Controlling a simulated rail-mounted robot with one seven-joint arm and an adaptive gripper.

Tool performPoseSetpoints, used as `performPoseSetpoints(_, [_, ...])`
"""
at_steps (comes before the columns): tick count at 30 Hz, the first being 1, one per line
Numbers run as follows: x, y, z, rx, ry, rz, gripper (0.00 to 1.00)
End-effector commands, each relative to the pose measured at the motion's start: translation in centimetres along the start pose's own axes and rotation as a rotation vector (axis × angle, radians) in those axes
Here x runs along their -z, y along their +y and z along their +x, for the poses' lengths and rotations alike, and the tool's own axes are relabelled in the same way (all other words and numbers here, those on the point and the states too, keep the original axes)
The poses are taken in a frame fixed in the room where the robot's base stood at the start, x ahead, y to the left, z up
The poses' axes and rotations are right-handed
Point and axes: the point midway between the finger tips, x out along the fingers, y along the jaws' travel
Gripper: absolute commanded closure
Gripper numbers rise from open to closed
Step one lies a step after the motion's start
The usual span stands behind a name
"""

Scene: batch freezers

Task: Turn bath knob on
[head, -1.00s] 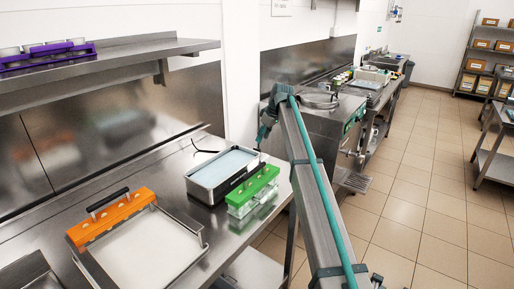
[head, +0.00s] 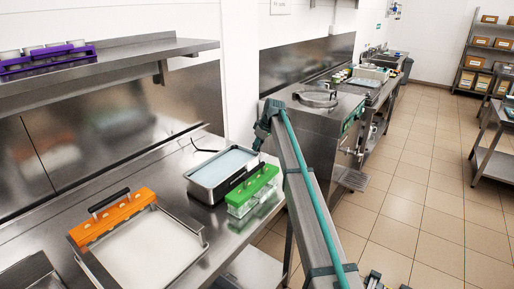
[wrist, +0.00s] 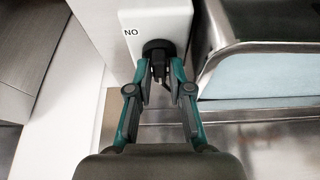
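The bath (head: 205,189) is a metal basin of pale blue liquid on the steel counter. Its metal rim (wrist: 222,60) shows at the right in the wrist view. A white box (wrist: 120,50) beside it bears a label that reads "NO" in this view. A dark knob (wrist: 157,66) with a round base is on the box face. My gripper (wrist: 159,64) has its teal fingers on either side of the knob, with a small gap seeming to remain; firm contact cannot be told. In the head view my gripper (head: 258,147) is at the bath's far right corner, and the knob is hidden.
A green rack (head: 253,190) with a black handle stands close in front of the bath. A purple rack (head: 45,60) is on the upper shelf.

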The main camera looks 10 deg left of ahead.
Motion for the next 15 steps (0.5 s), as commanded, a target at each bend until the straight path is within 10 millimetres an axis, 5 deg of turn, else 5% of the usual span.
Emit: performPoseSetpoints(15, [-0.02,-0.06,0.01,-0.014,0.000,0.033,1.00])
